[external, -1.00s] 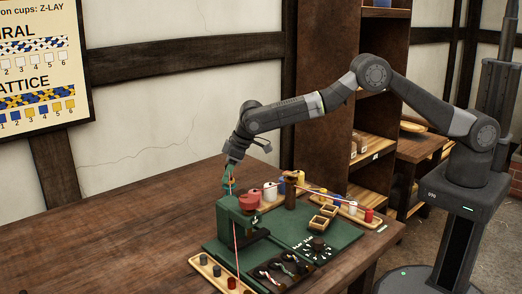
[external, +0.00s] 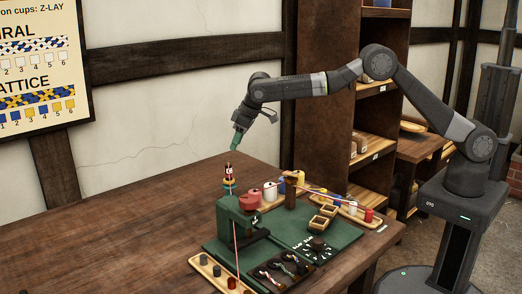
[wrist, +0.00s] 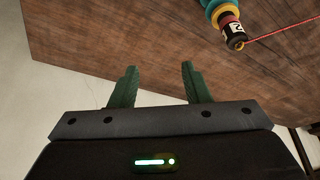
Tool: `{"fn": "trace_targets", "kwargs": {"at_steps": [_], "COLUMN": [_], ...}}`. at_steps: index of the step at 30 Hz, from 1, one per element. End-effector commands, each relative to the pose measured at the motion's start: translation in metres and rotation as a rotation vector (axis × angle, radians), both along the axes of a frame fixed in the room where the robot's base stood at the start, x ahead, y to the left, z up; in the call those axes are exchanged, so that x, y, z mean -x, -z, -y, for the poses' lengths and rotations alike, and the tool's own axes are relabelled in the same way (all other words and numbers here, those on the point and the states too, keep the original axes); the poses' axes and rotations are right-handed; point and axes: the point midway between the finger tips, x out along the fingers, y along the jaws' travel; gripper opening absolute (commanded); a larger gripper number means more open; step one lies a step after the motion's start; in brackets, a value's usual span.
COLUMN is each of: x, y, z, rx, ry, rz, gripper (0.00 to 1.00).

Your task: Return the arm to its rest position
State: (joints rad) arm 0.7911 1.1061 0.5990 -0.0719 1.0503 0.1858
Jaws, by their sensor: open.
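My gripper (external: 236,141) is raised above the wooden table (external: 90,235) in the external view, with its green fingers pointing down. It is open and empty; in the wrist view its two green fingers (wrist: 157,84) stand apart with nothing between them. A small stack of coloured rings and a dark cap (external: 229,178) stands on the green machine (external: 232,222), just below the fingertips and apart from them. The stack also shows in the wrist view (wrist: 228,24), with a red strand running off it to the right.
A tray of coloured spools (external: 350,209) lies at the right, and another tray (external: 210,272) at the front. A shelf unit (external: 330,90) stands behind my arm. The table's left side is clear.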

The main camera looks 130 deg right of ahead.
Motion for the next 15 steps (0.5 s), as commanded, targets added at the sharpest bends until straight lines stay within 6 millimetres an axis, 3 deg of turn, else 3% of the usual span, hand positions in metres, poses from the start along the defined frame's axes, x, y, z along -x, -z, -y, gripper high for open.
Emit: {"fn": "trace_targets", "kwargs": {"at_steps": [10, 15], "x": [0.061, 0.061], "y": [0.024, 0.056], "z": [0.029, 0.028], "rx": [0.000, -0.003], "ry": [0.118, 0.119], "rz": [0.000, -0.003], "gripper": [0.43, 0.43]}}
